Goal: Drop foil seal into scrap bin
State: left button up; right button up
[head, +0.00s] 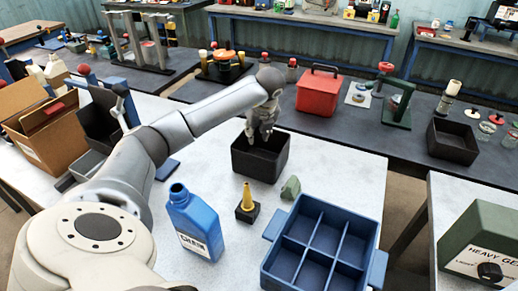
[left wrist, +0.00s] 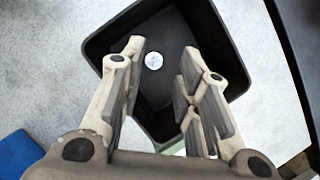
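The foil seal (left wrist: 153,61) is a small pale round disc within the outline of the black bin in the left wrist view. It looks clear of my fingers; whether it lies on the floor of the bin I cannot tell for sure. The scrap bin (head: 243,160) is a black open box on the light table; its inside also shows in the left wrist view (left wrist: 215,30). My left gripper (head: 260,139) points down over the bin. In the left wrist view its fingers (left wrist: 160,65) are spread apart with nothing gripped. My right gripper is not in view.
A blue bottle (head: 197,225), a yellow funnel on a dark block (head: 246,205), a small green piece (head: 290,187) and a blue divided crate (head: 318,245) stand in front of the bin. A red box (head: 317,92) is on the dark bench behind. Clear tabletop lies right of the bin.

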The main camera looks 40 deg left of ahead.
pick_arm(q)
jog(key=v, duration=1.1)
